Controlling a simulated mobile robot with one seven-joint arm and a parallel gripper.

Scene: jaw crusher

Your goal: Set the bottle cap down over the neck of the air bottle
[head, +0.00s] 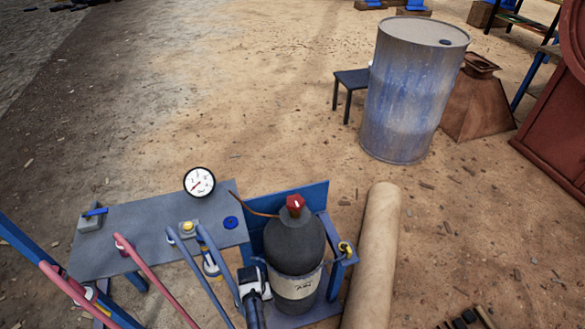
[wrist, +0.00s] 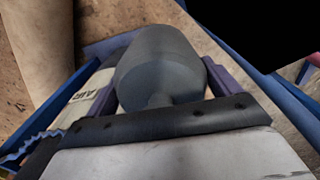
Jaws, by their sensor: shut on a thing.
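The air bottle (head: 296,287) stands upright in a blue stand, dark grey with a pale label; part of that label shows at the left in the wrist view (wrist: 92,97). A red piece (head: 295,203) sits at its top. My gripper (head: 256,285) is at the bottle's lower left in the head view. In the wrist view my gripper (wrist: 162,85) is shut on a rounded grey body, which I take as the bottle cap (wrist: 162,65). In the head view I cannot make out the fingers or a separate cap against the bottle.
The blue stand (head: 335,275) has rails around the bottle. A grey table (head: 150,235) with a dial gauge (head: 199,182) and several pipes is at the left. A beige roll (head: 375,260) lies right of the stand. A blue drum (head: 410,90) stands farther back on open ground.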

